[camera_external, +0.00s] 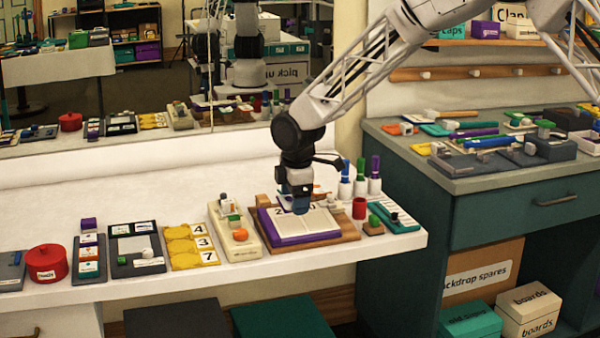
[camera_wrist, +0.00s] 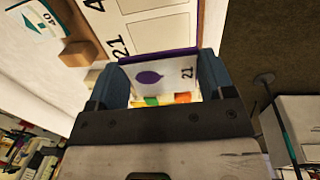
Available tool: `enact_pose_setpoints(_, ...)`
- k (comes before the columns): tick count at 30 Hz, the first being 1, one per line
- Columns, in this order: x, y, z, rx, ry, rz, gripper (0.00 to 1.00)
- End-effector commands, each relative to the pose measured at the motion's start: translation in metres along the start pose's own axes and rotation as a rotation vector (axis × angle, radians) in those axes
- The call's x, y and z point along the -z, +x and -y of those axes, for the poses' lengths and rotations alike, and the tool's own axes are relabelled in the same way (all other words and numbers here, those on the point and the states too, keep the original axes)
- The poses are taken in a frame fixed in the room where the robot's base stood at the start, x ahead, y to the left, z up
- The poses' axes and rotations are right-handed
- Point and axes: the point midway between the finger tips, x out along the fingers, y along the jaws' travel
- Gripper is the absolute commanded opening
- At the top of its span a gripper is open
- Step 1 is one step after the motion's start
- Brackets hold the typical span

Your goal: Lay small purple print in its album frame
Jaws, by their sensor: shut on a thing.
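In the wrist view my gripper (camera_wrist: 160,78) is shut on a small white print (camera_wrist: 172,78) with a purple oval and the number 21. An open album (camera_external: 318,221) with pale pages and a purple cover lies on a wooden board in the outside view. My gripper (camera_external: 298,208) is over the album's far part. In the wrist view an outlined album frame (camera_wrist: 155,32) sits beside a printed 21, just beyond the print. A purple strip runs between print and page; I cannot tell whether they touch. The fingers hide part of the page.
A beige device (camera_external: 233,238) stands close left of the album. A red cup (camera_external: 359,208), several white bottles and a teal-white tray (camera_external: 394,217) stand close on the right. A wooden block (camera_wrist: 80,52) sits near the album in the wrist view. The counter's front edge is near.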

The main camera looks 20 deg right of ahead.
Motion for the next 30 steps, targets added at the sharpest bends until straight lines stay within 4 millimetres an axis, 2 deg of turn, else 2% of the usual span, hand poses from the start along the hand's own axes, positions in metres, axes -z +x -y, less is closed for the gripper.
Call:
enact_pose_setpoints(14, 0.0, 0.004, 0.0, 0.0, 0.002, 0.0, 0.53)
enact_pose_setpoints(30, 0.0, 0.036, 0.0, 0.001, 0.002, 0.0, 0.53)
